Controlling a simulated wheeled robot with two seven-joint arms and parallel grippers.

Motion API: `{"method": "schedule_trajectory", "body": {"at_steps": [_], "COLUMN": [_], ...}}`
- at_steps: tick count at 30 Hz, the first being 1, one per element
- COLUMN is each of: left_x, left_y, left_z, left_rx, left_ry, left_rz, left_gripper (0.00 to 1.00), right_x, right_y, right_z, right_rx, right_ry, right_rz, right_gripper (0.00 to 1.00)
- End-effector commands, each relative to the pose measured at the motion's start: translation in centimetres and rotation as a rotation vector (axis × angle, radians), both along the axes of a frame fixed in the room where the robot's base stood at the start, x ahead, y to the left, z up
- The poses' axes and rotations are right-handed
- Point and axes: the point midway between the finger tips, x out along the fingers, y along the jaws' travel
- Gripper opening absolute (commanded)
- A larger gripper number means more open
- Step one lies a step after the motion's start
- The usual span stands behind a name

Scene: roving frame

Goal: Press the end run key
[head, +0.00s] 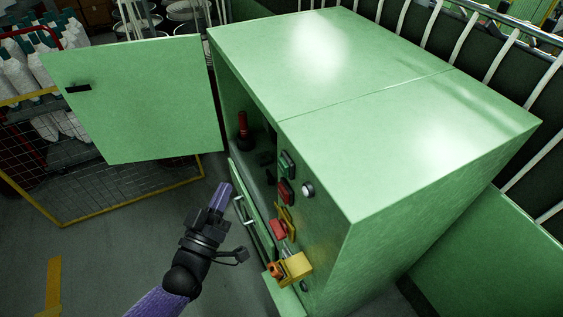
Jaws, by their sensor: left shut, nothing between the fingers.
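The green machine cabinet (410,150) carries a control panel on its front face. On it are a green key (287,165), a red key (285,192) below it and a round silver knob (308,190) to the right. Lower down is a red button on a yellow plate (280,229). No lettering is legible, so I cannot tell which one is the end run key. My left gripper (221,194) is shut and empty, left of the panel and apart from the keys, its purple fingers pointing up toward the cabinet's open bay. My right gripper is not in view.
The cabinet door (140,98) stands open to the left, with a dark red-topped part (243,130) inside the bay. A yellow box-like part (290,268) juts out low on the front. A yellow-framed mesh cage (95,190) stands left. Grey floor is clear at lower left.

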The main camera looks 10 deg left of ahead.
Motion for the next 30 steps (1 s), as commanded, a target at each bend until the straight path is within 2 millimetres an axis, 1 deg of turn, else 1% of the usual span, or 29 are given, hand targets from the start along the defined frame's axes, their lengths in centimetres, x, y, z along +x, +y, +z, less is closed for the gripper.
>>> {"method": "schedule_trajectory", "body": {"at_steps": [5,12,18,24,30], "left_x": [0.8,2.8,4.2,4.9,4.9], "left_y": [-1.1,-4.2,-6.2,-7.2,-7.3], "left_z": [-0.1,-0.1,-0.1,-0.1,0.0], "left_rx": [-0.003,-0.003,0.000,0.000,0.001], "left_ry": [-0.001,-0.001,-0.001,0.001,0.001], "left_rz": [0.001,0.000,0.000,0.000,0.000], "left_gripper": [0.00,0.00,0.00,0.00,0.00], "right_x": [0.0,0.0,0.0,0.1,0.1], "right_y": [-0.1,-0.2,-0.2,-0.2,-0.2], "right_z": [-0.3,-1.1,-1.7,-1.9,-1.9], "right_rx": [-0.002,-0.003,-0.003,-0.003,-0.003], "right_ry": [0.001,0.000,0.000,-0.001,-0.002], "right_rz": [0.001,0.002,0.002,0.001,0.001], "right_gripper": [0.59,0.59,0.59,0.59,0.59]}}
